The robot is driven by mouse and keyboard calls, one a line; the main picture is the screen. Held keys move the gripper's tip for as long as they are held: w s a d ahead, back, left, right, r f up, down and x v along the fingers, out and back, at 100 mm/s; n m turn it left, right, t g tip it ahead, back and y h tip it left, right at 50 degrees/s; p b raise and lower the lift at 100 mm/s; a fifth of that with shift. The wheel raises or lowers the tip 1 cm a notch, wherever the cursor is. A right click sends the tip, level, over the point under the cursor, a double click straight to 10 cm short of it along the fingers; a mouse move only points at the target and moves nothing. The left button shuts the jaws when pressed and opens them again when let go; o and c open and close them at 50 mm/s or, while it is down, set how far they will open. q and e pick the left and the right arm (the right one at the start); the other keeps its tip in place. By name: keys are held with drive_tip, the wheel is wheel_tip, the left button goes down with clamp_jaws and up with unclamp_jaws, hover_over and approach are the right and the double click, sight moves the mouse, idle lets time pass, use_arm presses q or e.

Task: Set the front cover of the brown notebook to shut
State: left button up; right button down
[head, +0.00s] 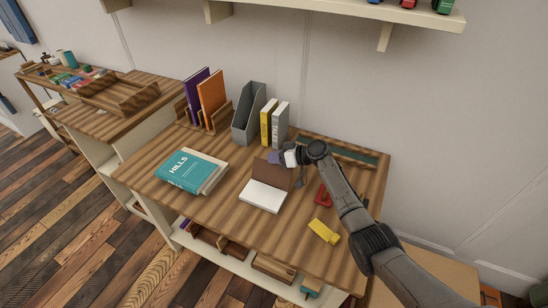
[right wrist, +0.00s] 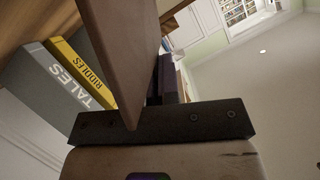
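The brown notebook lies open on the plank-topped table in the head view, with its white pages (head: 262,196) facing up. Its brown front cover (head: 270,173) stands raised at the far side of the pages. My right gripper (head: 275,157) is at the upper edge of the cover, close to it or touching; I cannot tell which. In the right wrist view the brown cover (right wrist: 128,50) is a large panel close to the camera. It partly hides the dark fingers (right wrist: 168,80), so their opening is unclear. My left gripper is not in view.
Yellow (head: 267,122) and grey (head: 280,125) books stand behind the notebook, beside a grey file holder (head: 249,113). A teal book (head: 191,170) lies on another book at left. A red object (head: 323,195) and yellow object (head: 323,231) lie at right. Table between is clear.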

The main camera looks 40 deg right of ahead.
drive_tip(key=shift+a, duration=0.1)
drive_tip(key=shift+s+a+r+n, duration=0.2)
drive_tip(key=shift+a+n, duration=0.05)
drive_tip(key=shift+n, duration=0.05)
drive_tip(key=shift+s+a+r+n+t+h, duration=0.1)
drive_tip(key=shift+s+a+n+t+h, duration=0.05)
drive_tip(key=shift+s+a+n+h, duration=0.25)
drive_tip(key=shift+s+a+r+n+t+h, duration=0.1)
drive_tip(key=shift+s+a+n+t+h, duration=0.15)
drive_tip(key=shift+a, duration=0.2)
drive_tip(key=a+n, duration=0.1)
drive_tip(key=s+a+n+h, duration=0.1)
drive_tip(key=a+n, duration=0.1)
drive_tip(key=shift+s+a+f+t+h+p, duration=0.1)
drive_tip(key=shift+s+a+t+h+p, duration=0.1)
drive_tip(key=shift+s+t+h+p, duration=0.15)
drive_tip(key=c, duration=1.4)
unclamp_jaws()
drive_tip(key=shift+o, duration=0.3)
